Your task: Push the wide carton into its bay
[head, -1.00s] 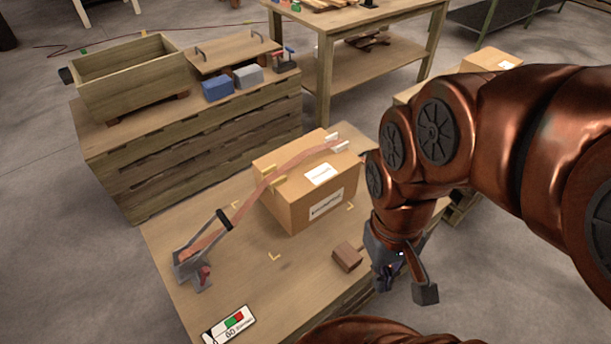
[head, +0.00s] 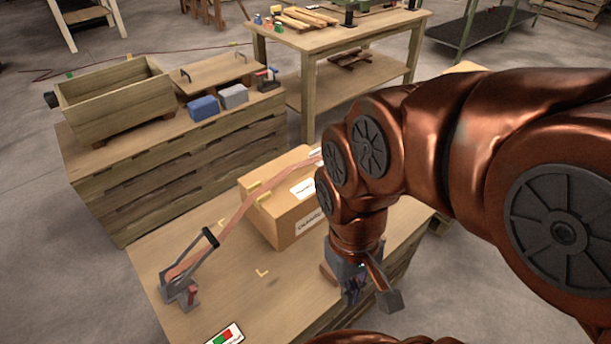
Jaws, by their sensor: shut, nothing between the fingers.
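The cardboard carton (head: 288,228) sits on the wooden workbench (head: 225,285), with white labels on its top and front. A reddish strap (head: 236,213) runs over its top from a grey lever buckle (head: 183,283) on the bench. Yellow corner marks (head: 262,272) lie on the bench in front of and left of the carton. My gripper (head: 368,300) is shut and empty, apart from the carton, at its lower right near the bench's front right edge. My arm hides the carton's right end.
A small brown block (head: 328,273) is partly hidden behind my gripper. A panel with green and red patches (head: 222,338) lies at the front. Behind stand a bench with an open wooden box (head: 118,118) and a taller table (head: 345,60).

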